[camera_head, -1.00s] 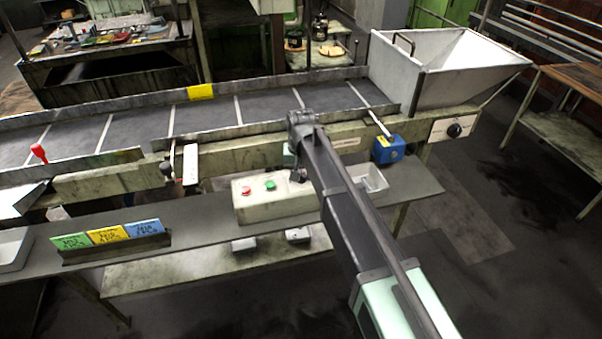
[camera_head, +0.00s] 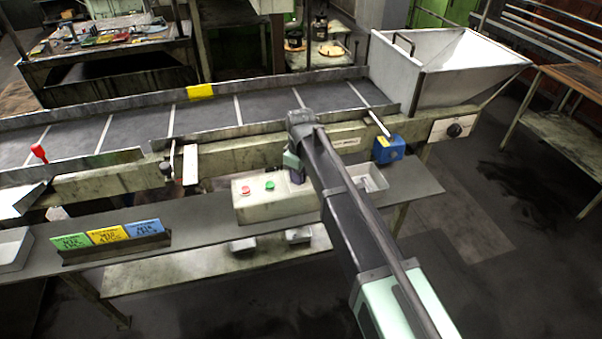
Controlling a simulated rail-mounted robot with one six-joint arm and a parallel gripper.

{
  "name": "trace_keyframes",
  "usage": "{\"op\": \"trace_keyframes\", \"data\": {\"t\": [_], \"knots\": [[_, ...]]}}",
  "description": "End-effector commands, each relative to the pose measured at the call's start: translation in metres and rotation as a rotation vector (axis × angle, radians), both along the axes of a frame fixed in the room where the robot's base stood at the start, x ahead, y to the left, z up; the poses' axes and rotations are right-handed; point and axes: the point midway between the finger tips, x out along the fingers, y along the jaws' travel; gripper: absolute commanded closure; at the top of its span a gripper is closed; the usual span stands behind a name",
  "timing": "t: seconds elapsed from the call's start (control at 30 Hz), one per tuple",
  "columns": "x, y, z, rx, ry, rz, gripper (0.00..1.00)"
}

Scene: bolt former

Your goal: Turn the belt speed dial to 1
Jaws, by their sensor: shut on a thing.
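A pale control box (camera_head: 275,204) stands on the grey shelf in front of the conveyor. It has a red button (camera_head: 246,191) and a green button (camera_head: 270,186) on top. My gripper (camera_head: 297,178) is at the right end of the box's top, right of the green button, pointing down. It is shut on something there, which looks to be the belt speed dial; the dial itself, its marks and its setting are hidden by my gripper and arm. Another black dial (camera_head: 454,130) on a white plate is at the conveyor's right end, apart from my gripper.
The conveyor belt (camera_head: 205,115) runs behind the box, with a white hopper (camera_head: 445,65) at its right. A blue box (camera_head: 388,149) hangs on the rail right of my arm. Green, yellow and blue cards (camera_head: 108,236) stand in a holder on the left.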

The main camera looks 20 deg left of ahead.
Motion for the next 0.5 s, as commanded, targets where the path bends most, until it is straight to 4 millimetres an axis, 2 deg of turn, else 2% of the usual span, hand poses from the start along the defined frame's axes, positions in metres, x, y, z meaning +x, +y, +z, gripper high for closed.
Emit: {"op": "trace_keyframes", "data": {"t": [0.5], "knots": [[-0.0007,-0.0004,-0.0004,-0.001,0.001,0.485,0.88]]}}
